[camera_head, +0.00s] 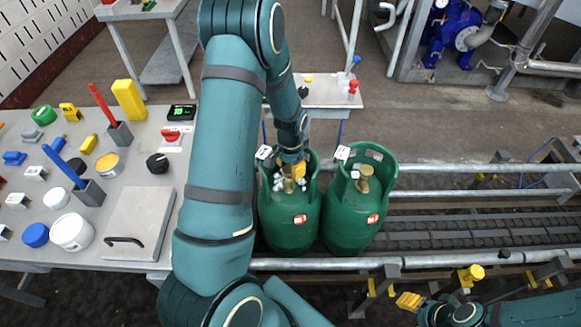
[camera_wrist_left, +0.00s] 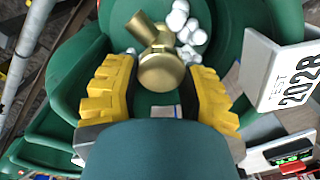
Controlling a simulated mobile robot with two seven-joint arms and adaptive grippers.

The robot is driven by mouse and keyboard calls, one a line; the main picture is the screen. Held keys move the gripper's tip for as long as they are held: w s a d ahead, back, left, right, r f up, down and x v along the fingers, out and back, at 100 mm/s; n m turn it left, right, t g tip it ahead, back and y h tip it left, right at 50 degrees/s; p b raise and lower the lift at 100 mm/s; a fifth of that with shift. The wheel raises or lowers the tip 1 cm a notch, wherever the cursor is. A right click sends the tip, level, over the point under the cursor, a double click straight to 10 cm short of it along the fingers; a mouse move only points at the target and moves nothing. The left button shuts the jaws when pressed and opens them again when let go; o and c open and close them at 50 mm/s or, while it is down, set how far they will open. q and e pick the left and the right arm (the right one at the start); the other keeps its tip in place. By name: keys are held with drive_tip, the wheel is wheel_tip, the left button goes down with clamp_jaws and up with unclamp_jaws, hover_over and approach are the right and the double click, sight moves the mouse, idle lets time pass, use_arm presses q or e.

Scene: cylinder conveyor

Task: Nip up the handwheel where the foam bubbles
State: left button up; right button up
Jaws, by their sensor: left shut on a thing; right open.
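Two green gas cylinders stand side by side on the conveyor, the left cylinder (camera_head: 290,227) and the right cylinder (camera_head: 348,225). White foam bubbles (camera_wrist_left: 183,30) cluster beside the brass valve of the left cylinder; they also show in the head view (camera_head: 278,183). My left gripper (camera_head: 292,168) reaches down into that cylinder's collar. Its yellow fingers are shut on the brass handwheel (camera_wrist_left: 161,72), one on each side. The right cylinder's brass valve (camera_head: 364,172) shows no foam. My right gripper (camera_head: 408,301) is open and empty at the lower right, away from both cylinders.
White tags (camera_head: 342,153) hang at the collars. A grey table (camera_head: 118,203) at the left carries knobs, blocks and a lidded box. A small stand (camera_head: 325,92) is behind the cylinders. Rails (camera_head: 450,261) edge the conveyor, which is clear to the right.

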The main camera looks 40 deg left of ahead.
use_arm(q)
drive_tip(key=shift+s+d+m, duration=0.1)
drive_tip(key=shift+d+m, duration=0.05)
drive_tip(key=shift+m, duration=2.25)
drive_tip(key=o, duration=1.2)
wheel_tip(320, 180, up, 12)
